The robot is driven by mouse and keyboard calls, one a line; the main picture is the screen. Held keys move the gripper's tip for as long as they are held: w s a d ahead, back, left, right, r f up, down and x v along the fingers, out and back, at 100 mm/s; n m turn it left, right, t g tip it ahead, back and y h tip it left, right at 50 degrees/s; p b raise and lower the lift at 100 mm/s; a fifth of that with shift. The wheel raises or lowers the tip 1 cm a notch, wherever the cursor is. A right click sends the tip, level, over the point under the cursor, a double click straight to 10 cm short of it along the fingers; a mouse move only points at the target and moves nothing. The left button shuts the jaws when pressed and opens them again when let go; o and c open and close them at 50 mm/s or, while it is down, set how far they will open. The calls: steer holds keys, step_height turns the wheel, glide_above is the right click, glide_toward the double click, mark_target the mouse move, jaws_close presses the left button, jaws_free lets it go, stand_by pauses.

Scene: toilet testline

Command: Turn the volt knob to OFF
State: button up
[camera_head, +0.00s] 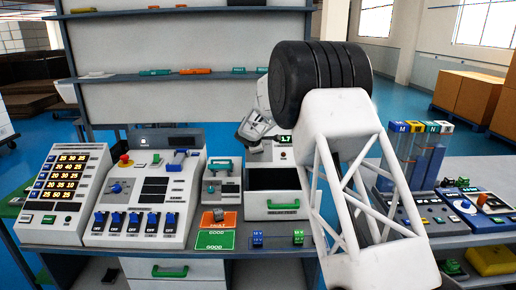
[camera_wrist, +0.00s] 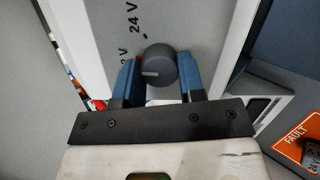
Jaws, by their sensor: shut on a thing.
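The volt knob (camera_wrist: 160,62) is a round dark grey knob with a short white line on its left side, in the wrist view. The line points left, towards a partly hidden label ending in "V" (camera_wrist: 124,58). A "24 V" label (camera_wrist: 131,18) is printed above it. No OFF label is readable. My gripper (camera_wrist: 160,78) has its two blue fingers on either side of the knob, shut on it. In the head view my gripper (camera_head: 257,128) is at the back, left of the big black arm joint, and the knob cannot be made out there.
An orange FAULT card (camera_wrist: 300,145) lies at lower right in the wrist view. In the head view, a panel with blue switches (camera_head: 143,185), a green GOOD card (camera_head: 215,240) and an open drawer with a green handle (camera_head: 283,205) occupy the bench.

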steer(key=n+t, duration=0.1)
steer(key=n, duration=0.5)
steer(key=shift+s+f+n, duration=0.1)
steer(key=shift+n, duration=0.2)
steer(key=n+t+y, duration=0.1)
steer(key=n, duration=0.5)
steer(key=shift+d+n, duration=0.1)
steer(key=shift+n, duration=0.3)
steer(key=o, duration=0.9)
steer(key=shift+s, duration=0.1)
steer(key=shift+v, duration=3.8)
steer(key=shift+s+d, duration=0.15)
steer(key=shift+d, duration=0.05)
